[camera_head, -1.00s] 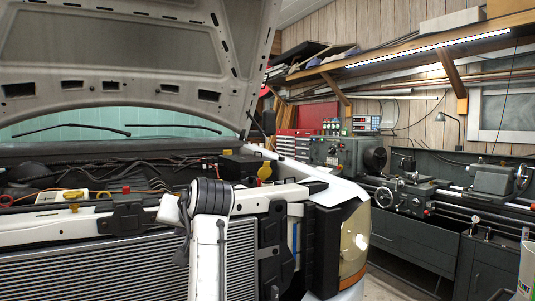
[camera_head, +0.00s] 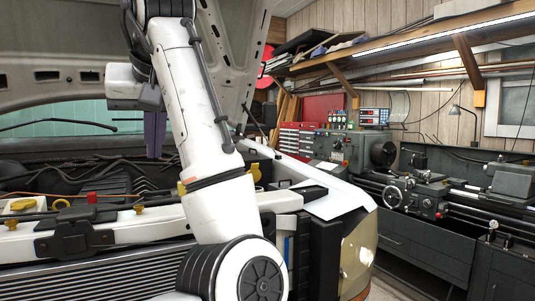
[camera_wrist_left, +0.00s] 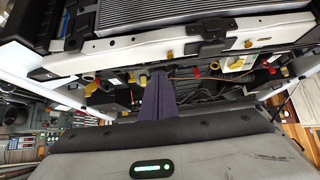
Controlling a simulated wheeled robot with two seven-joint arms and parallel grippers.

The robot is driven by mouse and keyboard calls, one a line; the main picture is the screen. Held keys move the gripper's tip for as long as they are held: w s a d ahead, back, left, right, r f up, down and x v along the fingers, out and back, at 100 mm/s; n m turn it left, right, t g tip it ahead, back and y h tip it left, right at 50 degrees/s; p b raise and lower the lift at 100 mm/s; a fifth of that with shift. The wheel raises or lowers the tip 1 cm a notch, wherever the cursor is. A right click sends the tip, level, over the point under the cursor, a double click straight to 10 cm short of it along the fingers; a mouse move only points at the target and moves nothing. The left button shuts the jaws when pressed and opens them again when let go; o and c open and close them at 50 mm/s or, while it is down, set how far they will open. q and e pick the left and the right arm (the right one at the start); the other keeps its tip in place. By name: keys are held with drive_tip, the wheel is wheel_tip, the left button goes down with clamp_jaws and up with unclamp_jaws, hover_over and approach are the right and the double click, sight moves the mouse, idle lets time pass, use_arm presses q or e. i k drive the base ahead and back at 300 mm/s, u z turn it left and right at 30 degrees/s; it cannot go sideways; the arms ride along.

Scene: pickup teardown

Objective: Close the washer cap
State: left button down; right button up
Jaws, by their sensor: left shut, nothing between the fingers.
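Several yellow caps and fittings show in the engine bay, and I cannot tell for sure which is the washer cap. One yellow cap (camera_head: 256,173) stands at the right of the bay, partly hidden behind my left arm. Another yellow cap (camera_head: 22,204) lies at the far left, beside a yellow ring (camera_head: 62,203). My left gripper (camera_head: 155,135) points down above the bay, its purple-grey fingers together and empty, apart from every cap. The left wrist view shows the closed fingers (camera_wrist_left: 158,90) over the bay, with a yellow cap (camera_wrist_left: 237,64) to their right. My right gripper is not in view.
The raised hood (camera_head: 232,60) hangs over the bay behind my left arm. The white front crossmember (camera_head: 150,229) and the grille (camera_head: 90,272) lie along the front. A lathe (camera_head: 440,195) and red drawers (camera_head: 298,138) stand at the right. Space above the fender is clear.

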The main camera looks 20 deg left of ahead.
sight(256, 173)
drive_tip(key=i, duration=1.4)
